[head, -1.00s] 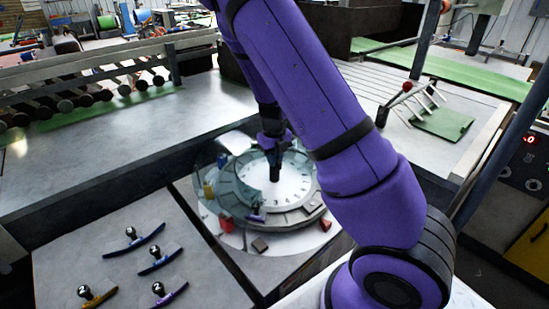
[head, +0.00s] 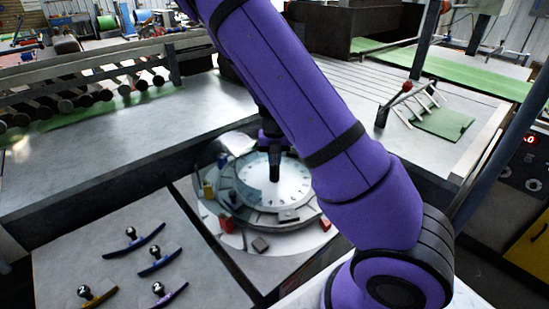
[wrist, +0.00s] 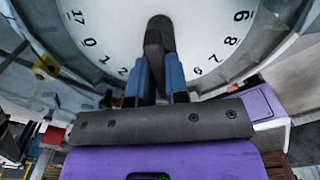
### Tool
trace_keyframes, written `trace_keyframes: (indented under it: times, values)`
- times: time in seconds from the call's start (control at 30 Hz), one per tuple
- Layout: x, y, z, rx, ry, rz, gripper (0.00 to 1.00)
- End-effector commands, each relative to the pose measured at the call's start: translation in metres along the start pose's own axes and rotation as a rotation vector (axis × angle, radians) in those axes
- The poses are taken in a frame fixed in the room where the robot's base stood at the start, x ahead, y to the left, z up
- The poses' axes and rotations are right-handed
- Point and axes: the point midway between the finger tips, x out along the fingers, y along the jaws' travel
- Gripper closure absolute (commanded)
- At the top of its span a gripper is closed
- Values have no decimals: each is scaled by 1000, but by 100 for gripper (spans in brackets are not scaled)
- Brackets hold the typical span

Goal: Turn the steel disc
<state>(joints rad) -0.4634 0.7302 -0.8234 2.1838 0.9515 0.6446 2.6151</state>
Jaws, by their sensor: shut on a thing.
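The steel disc (head: 294,188) is a pale round plate with black numerals near its edge, set in the round machine at the centre of the head view. In the wrist view the disc (wrist: 105,28) fills the top, with 17, 0, 1, 2 at left and 6, 7, 8, 9 at right. A dark upright handle (wrist: 157,45) stands over the disc. My gripper (wrist: 160,82) has its blue fingers shut on this handle. In the head view my gripper (head: 274,152) is above the disc, partly hidden by my purple arm. The numerals between 2 and 6 are hidden.
Grey blocks and red pieces (head: 226,224) sit around the disc. A side table at left carries several curved, knobbed tools (head: 134,240). A bench with a red-knobbed lever (head: 407,87) stands at right. A roller rack (head: 100,85) is behind left.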

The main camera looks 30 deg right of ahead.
Motion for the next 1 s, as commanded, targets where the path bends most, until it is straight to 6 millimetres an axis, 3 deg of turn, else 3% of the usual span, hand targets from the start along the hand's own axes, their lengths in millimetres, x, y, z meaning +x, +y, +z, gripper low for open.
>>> trace_keyframes:
  times: [1.0]
  values:
    - [0, 0, 1, 492, -4, -3, 100]
